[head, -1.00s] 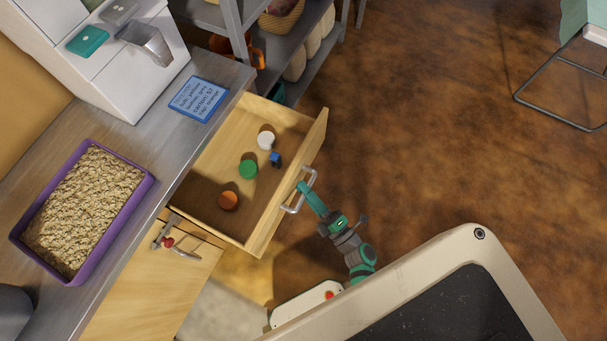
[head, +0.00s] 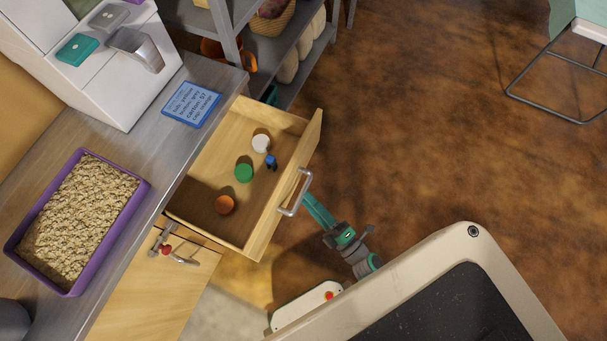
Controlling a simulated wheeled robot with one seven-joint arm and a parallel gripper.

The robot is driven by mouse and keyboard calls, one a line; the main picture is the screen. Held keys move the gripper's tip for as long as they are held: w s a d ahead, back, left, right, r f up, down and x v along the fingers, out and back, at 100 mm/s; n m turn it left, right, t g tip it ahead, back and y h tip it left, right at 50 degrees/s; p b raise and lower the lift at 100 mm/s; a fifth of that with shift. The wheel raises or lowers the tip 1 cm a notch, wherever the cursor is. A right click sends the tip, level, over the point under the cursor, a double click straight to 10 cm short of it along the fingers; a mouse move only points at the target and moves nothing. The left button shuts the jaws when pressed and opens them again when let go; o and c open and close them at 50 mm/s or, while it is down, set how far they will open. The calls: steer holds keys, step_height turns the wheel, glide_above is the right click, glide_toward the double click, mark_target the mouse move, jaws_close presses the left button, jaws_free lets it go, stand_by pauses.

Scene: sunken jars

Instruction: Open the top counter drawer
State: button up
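The top counter drawer (head: 283,205) stands pulled well out from under the grey counter, its wooden front and inside in plain view. Its metal bar handle (head: 297,192) is on the front face. My gripper (head: 308,197) is just to the right of the handle, with its teal fingers pointing at it. The fingers look parted, with a narrow dark gap between them, and nothing shows held. In the drawer lie a white round lid (head: 261,143), a green one (head: 243,172), an orange one (head: 225,204) and a small blue item (head: 271,162).
On the counter (head: 165,150) are a purple tray of grainy material (head: 143,190), a blue written card (head: 192,103) and a white machine (head: 100,95). A cupboard door with a latch (head: 175,250) is below. Grey shelves (head: 285,55) stand behind.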

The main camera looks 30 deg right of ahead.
steer(key=v, duration=0.7)
stand_by(0.4)
steer(key=s+a+r+m+g+h, duration=0.2)
steer(key=a+r+m, duration=0.5)
steer(key=a+m, duration=0.2)
steer(key=s+a+r+m+g+h, duration=0.2)
steer(key=s+a+r+m, duration=0.1)
steer(key=a+r+m, duration=0.4)
steer(key=a+m, duration=0.1)
steer(key=m, duration=0.2)
steer(key=shift+a+r+m, duration=0.35)
steer(key=shift+m, duration=0.05)
